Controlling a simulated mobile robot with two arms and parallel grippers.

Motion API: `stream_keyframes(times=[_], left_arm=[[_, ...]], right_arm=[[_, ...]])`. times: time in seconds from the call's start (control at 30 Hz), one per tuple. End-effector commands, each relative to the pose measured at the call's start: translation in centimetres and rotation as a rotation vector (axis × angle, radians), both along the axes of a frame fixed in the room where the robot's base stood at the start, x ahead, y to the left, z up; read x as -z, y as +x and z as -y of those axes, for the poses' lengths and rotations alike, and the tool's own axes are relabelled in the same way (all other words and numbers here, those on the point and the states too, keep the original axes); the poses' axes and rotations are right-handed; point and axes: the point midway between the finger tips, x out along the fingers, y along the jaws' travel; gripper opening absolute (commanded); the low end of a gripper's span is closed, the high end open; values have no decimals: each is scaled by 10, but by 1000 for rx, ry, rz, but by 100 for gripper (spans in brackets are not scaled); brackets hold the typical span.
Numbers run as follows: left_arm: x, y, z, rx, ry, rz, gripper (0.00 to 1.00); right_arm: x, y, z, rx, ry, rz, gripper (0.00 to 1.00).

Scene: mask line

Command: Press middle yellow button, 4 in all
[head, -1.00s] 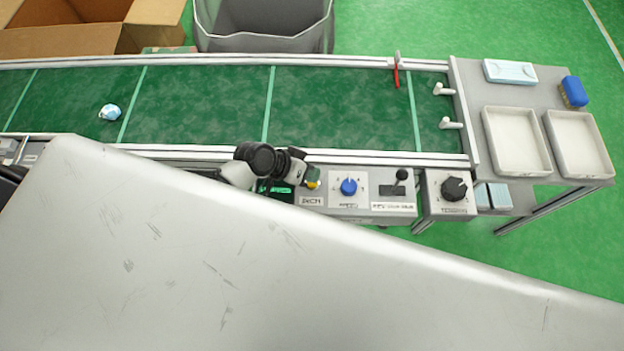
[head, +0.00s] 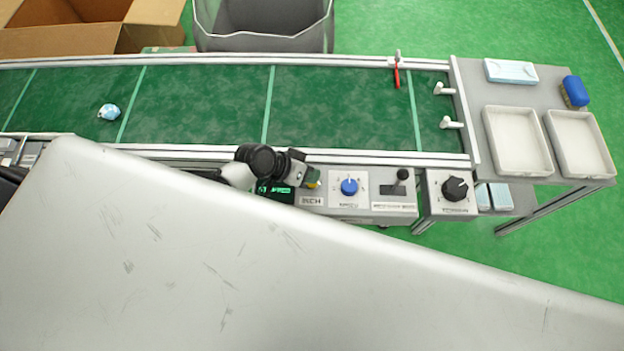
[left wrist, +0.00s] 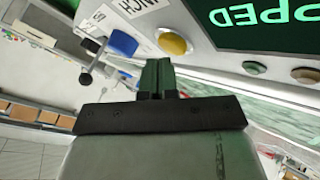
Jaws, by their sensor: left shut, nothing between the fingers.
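The yellow button (left wrist: 172,43) shows clearly in the left wrist view, on the grey control panel beside a dark display (left wrist: 262,24) with green letters. In the head view only a small yellow part (head: 314,184) shows beside my left gripper (head: 312,176). In the left wrist view my left gripper (left wrist: 158,66) is shut and empty, its fingertips close to the yellow button; I cannot tell whether they touch it. The panel also bears a label reading INCH and a blue knob (head: 349,187), which shows in the left wrist view (left wrist: 124,42) too. My right gripper is not in view.
Two more round buttons, one greenish (left wrist: 254,68), sit below the display. A lever (head: 402,177) and a black knob (head: 454,189) stand to the right. A blue-and-white mask (head: 108,111) lies on the green conveyor belt (head: 200,105). White trays (head: 517,164) stand at the right end.

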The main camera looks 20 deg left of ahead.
Motion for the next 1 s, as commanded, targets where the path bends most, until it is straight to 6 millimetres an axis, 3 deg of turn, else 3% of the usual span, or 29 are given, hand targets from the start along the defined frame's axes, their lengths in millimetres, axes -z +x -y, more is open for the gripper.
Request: stream_keyframes(times=[1.0], left_arm=[[5,0,0,1,0,-1,0]], right_arm=[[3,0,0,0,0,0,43]])
